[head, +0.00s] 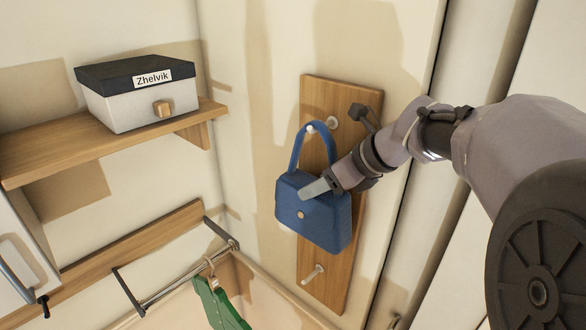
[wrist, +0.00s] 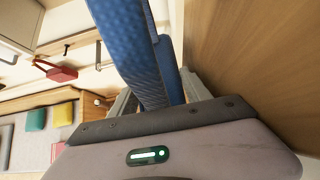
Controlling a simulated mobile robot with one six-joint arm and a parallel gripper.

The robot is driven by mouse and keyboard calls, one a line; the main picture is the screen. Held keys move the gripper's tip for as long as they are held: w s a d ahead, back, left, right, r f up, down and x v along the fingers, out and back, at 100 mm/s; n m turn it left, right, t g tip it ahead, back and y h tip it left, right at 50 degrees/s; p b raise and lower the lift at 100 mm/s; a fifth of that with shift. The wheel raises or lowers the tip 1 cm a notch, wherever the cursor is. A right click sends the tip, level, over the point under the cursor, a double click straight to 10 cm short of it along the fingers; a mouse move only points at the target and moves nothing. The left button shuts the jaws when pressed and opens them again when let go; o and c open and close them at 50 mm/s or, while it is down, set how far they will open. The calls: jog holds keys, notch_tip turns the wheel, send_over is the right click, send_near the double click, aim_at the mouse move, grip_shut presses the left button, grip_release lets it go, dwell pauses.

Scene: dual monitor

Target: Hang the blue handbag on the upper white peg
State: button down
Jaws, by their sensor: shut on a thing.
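The blue handbag (head: 325,222) is in front of the wooden peg board (head: 341,92) on the wall, body slightly tilted. Its handle loop is up at the upper white peg (head: 332,122). The peg's pale tip shows at the top of the loop; I cannot tell whether the handle rests on the peg. In the wrist view, the blue bag (wrist: 140,45) runs between the fingers of my gripper (wrist: 158,98). The lower white peg (head: 313,274) is bare, below the bag.
A wooden shelf (head: 50,150) at left holds a white box (head: 125,106) with a dark lid. A metal rail (head: 180,285) with a green hanging item (head: 216,305) is low at centre-left. The wrist view shows a red bag (wrist: 62,74) to the left.

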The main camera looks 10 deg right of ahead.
jog(key=shift+d+f, duration=0.15)
jog(key=shift+f, duration=0.05)
jog(key=shift+c, duration=2.1)
grip_release()
jog(key=shift+s+d+r, duration=0.1)
jog(key=shift+d+r, duration=0.05)
jog(key=shift+r, duration=0.3)
jog(key=v, duration=1.7)
jog(key=s+a+f+n+h, duration=0.2)
jog(key=s+a+f+n, duration=0.5)
jog(key=n, duration=0.5)
jog(key=s+a+f+n+h, duration=0.1)
jog(key=s+a+f+n, duration=0.5)
jog(key=a+f+n, duration=0.5)
jog(key=d+f+b, duration=0.2)
jog(key=f+b, duration=1.7)
jog(key=f, duration=0.1)
jog(key=s+d+f+n+g+b, duration=0.1)
jog(key=d+f+b, duration=0.1)
jog(key=f+b, duration=1.7)
jog(key=shift+s+d+f, duration=0.15)
jog(key=shift+s+f, duration=0.1)
jog(key=shift+f, duration=0.4)
